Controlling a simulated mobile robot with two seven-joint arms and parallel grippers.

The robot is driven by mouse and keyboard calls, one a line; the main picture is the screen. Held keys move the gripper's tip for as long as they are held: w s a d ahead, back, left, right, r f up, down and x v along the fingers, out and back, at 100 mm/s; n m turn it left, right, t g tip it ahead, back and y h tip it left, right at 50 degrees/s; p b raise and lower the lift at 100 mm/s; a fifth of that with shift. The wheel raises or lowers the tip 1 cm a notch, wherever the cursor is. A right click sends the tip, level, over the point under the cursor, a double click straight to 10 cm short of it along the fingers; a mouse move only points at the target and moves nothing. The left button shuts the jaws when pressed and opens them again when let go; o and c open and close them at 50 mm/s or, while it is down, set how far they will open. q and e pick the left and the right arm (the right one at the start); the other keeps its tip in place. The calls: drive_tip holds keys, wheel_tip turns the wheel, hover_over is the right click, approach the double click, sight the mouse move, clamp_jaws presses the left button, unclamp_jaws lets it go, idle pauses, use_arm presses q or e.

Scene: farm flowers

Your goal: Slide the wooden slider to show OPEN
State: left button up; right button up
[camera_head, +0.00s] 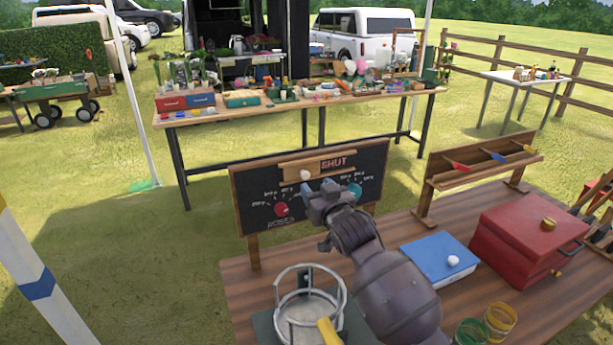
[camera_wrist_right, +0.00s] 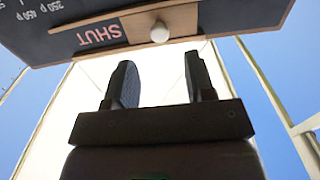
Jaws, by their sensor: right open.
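The wooden slider (camera_head: 297,169) sits in a track along the top of a black board (camera_head: 248,200), toward the left, and the red word SHUT shows to its right. A white round knob (camera_head: 305,175) is on the slider. In the right wrist view, the slider (camera_wrist_right: 185,24), its white knob (camera_wrist_right: 160,32) and the word SHUT are close ahead of the fingers. My right gripper (camera_head: 318,190) is in front of the board, just below the knob. Its fingers (camera_wrist_right: 157,85) are open and apart, with nothing between them. My left gripper is out of view.
The board also carries a red dial (camera_head: 281,209) and a teal dial (camera_head: 355,190). The wooden table (camera_head: 235,285) holds a wire-ringed stand (camera_head: 310,295), a blue box (camera_head: 440,258), a red box (camera_head: 528,235) and a rack (camera_head: 475,178) on the right.

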sight(306, 176)
drive_tip(key=shift+x, duration=3.3)
clamp_jaws()
